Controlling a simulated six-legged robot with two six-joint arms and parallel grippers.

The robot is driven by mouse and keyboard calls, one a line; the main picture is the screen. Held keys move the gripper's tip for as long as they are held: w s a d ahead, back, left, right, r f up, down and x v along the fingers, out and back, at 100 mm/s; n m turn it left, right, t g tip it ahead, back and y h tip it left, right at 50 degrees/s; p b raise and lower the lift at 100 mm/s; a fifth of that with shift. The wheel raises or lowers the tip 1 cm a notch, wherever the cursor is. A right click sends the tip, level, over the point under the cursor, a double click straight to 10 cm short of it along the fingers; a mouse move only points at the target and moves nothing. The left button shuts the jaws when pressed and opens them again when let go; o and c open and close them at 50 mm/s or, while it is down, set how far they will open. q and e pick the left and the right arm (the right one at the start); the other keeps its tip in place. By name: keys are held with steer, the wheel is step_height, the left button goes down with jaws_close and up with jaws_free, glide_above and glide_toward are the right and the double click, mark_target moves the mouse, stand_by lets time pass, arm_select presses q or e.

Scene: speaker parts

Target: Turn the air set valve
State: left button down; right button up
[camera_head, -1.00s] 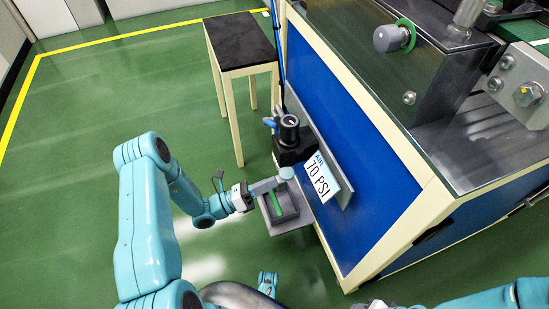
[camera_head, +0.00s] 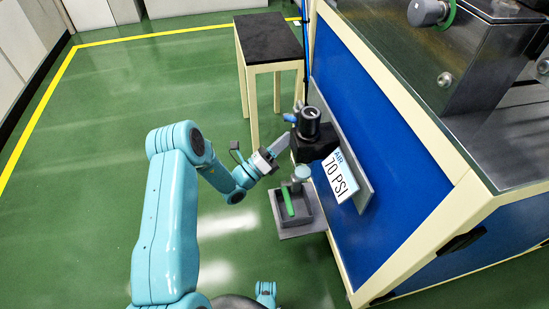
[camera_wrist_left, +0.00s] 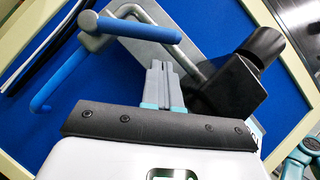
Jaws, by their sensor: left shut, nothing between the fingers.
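The air set valve (camera_head: 309,132) is a black regulator unit with a round top knob, mounted on the blue side panel. A blue valve handle (camera_head: 291,117) shows at its left. In the left wrist view the blue handle (camera_wrist_left: 140,30) sits on a grey metal pipe, and the black regulator body (camera_wrist_left: 232,88) is at the right. My left gripper (camera_head: 282,145) is just left of the regulator, below the blue handle. In the wrist view its fingers (camera_wrist_left: 159,72) are together and empty, apparently apart from the handle.
A white "AIR 70 PSI" label (camera_head: 340,174) hangs right of the regulator. A grey tray (camera_head: 298,228) with a green piece (camera_head: 287,202) projects below. A black-topped stand (camera_head: 268,36) is behind. Green floor at the left is clear.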

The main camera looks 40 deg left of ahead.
mark_target(290, 119)
arm_select(q)
steer(key=shift+w+a+r, duration=0.15)
steer(key=shift+w+r, duration=0.15)
steer(key=shift+r, duration=0.2)
steer(key=shift+w+a+r, duration=0.15)
steer(key=shift+w+r, duration=0.15)
steer(key=shift+r, duration=0.15)
arm_select(e)
steer(key=shift+w+f, duration=0.1)
steer(key=shift+f, duration=0.2)
arm_select(q)
steer(key=shift+r, duration=0.1)
arm_select(e)
steer(key=shift+r, duration=0.15)
